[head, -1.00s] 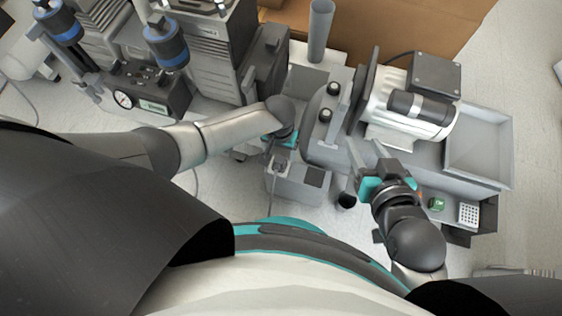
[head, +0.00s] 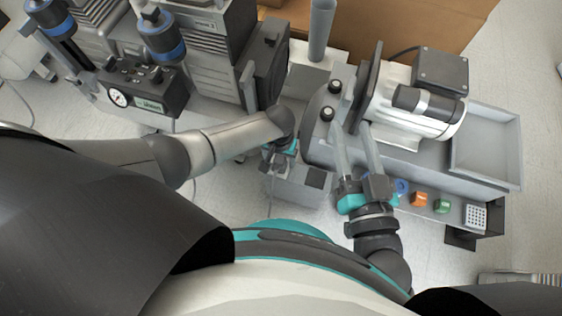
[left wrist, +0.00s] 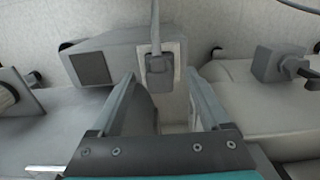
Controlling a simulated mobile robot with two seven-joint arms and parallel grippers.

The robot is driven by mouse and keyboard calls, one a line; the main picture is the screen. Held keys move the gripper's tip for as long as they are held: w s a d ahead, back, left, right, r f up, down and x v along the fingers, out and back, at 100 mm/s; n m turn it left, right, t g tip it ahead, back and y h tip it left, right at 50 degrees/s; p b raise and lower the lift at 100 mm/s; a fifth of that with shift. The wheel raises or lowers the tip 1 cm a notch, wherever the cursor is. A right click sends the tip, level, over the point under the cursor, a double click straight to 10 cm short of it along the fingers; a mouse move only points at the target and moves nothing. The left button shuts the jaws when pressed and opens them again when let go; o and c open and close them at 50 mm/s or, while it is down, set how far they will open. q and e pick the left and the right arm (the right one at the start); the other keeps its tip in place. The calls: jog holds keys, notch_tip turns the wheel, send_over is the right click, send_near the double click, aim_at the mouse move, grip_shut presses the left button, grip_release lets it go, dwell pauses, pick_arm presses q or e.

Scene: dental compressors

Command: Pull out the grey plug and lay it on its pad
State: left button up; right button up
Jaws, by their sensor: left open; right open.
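The grey plug (left wrist: 159,70) sits in a pale plate on the face of a grey box (left wrist: 120,55), with its cable running up. In the left wrist view my left gripper (left wrist: 161,76) is open. The plug shows between its fingertips, and I see no contact. In the head view my left gripper (head: 270,163) is beside the box (head: 297,190), and its fingers and the plug are hard to make out. A dark square pad (left wrist: 90,68) lies on the box left of the plug; it also shows in the head view (head: 316,178). My right gripper (head: 352,140) is open and empty.
Right of the box stands a bench with a motor unit (head: 415,105) and a grey tray (head: 487,150). An orange block (head: 419,199), a green block (head: 442,206) and a white perforated block (head: 475,215) sit along its front. A gauge unit (head: 140,95) stands at left.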

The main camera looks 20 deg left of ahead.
aim_at(279, 159)
pick_arm(q)
jog(key=shift+f, duration=1.2)
jog(key=shift+c, duration=0.2)
dwell(0.6)
grip_shut()
dwell(0.4)
jog(key=shift+r, duration=0.1)
dwell(0.4)
jog(key=shift+r+p, duration=2.7)
jog(key=shift+r, duration=0.2)
